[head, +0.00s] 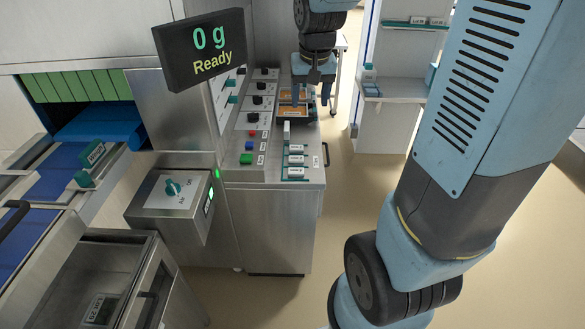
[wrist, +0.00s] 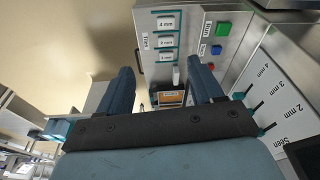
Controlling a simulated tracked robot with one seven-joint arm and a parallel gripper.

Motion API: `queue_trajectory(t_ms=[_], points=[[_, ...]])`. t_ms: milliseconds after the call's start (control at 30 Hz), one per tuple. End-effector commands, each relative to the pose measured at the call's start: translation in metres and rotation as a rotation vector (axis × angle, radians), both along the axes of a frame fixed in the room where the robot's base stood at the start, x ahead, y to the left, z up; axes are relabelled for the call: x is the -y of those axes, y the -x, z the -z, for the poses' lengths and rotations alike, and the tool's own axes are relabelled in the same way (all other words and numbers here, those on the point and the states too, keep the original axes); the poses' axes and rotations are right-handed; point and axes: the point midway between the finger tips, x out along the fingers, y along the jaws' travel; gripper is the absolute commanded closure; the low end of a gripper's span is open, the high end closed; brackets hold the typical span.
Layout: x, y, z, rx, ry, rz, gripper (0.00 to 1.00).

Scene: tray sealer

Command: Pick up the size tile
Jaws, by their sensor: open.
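Several small white tiles with dark labels sit on teal holders at the front of the steel cabinet top; the middle tile (head: 296,160) and the nearest tile (head: 295,172) show in the head view. In the wrist view the tiles appear at the top, among them one reading 4 mm (wrist: 166,22) and one that seems to read 3 mm (wrist: 166,43). I cannot tell which one is the size tile. My gripper (head: 311,97) points down at the far end of the cabinet, apart from the tiles. In the wrist view its fingers (wrist: 160,67) are spread with nothing held.
Red, blue and green buttons (head: 246,159) and black knobs line the left panel. A display (head: 200,48) reads 0 g Ready. Open floor lies right.

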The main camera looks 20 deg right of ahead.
Motion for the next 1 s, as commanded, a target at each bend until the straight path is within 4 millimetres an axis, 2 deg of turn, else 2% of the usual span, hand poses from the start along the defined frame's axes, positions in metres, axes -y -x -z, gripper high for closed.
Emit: queue_trajectory(t_ms=[33, 200, 500, 700, 867, 1000], points=[[0.000, -0.011, 0.013, -0.023, -0.003, 0.009, 0.34], [0.001, -0.044, 0.054, -0.080, -0.013, 0.044, 0.34], [0.002, -0.088, 0.132, -0.172, -0.031, 0.106, 0.34], [0.001, -0.101, 0.164, -0.204, -0.038, 0.128, 0.34], [0.001, -0.104, 0.178, -0.213, -0.039, 0.135, 0.34], [0.001, -0.103, 0.197, -0.215, -0.039, 0.134, 0.34]])
